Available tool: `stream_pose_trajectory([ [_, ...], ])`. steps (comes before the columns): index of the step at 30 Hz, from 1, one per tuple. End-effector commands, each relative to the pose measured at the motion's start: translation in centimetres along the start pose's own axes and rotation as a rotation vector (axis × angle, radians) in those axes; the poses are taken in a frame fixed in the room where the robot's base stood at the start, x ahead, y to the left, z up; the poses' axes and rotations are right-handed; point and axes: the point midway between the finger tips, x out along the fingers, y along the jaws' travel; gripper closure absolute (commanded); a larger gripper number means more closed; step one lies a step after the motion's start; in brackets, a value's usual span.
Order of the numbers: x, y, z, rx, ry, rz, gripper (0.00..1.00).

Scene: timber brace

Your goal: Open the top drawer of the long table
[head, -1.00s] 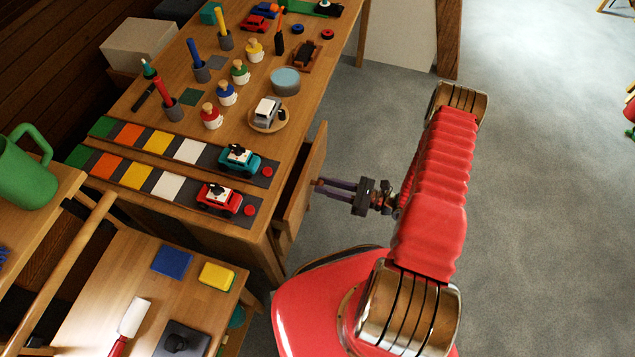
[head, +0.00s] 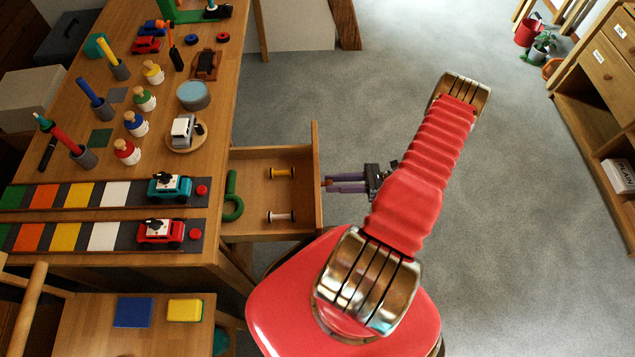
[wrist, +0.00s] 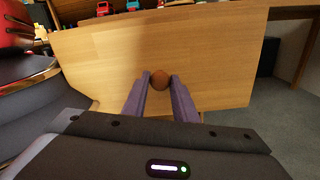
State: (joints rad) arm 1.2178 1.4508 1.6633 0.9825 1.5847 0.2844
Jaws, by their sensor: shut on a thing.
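The long table (head: 60,150) stands at the left of the head view. Its top drawer (head: 268,158) is pulled well out to the right, with its inside showing. Inside the drawer lie a green curved thing (head: 232,207) and two spools, one yellow (head: 283,173) and one pale (head: 282,217). My gripper (head: 328,185) is at the outer side of the drawer front. In the wrist view my gripper (wrist: 160,80) is shut on the round brown knob (wrist: 159,79) of the drawer front (wrist: 215,60).
Toy cars, colour strips, peg figures and pots with pens stand on the table top. A small bench (head: 90,330) with a blue and a yellow block is at the lower left. A shelf cabinet (head: 590,120) stands at the right.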

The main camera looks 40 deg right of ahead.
Motion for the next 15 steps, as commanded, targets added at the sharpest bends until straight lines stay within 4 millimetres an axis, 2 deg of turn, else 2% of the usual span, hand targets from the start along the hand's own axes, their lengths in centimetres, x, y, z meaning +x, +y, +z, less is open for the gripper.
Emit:
stream_pose_trajectory([
  [3,-1.8,0.1,0.0,0.001,-0.001,0.002,1.0],
  [6,-2.7,0.2,0.0,0.002,-0.002,0.004,1.0],
  [15,-3.4,0.2,0.0,0.003,-0.003,0.006,1.0],
])
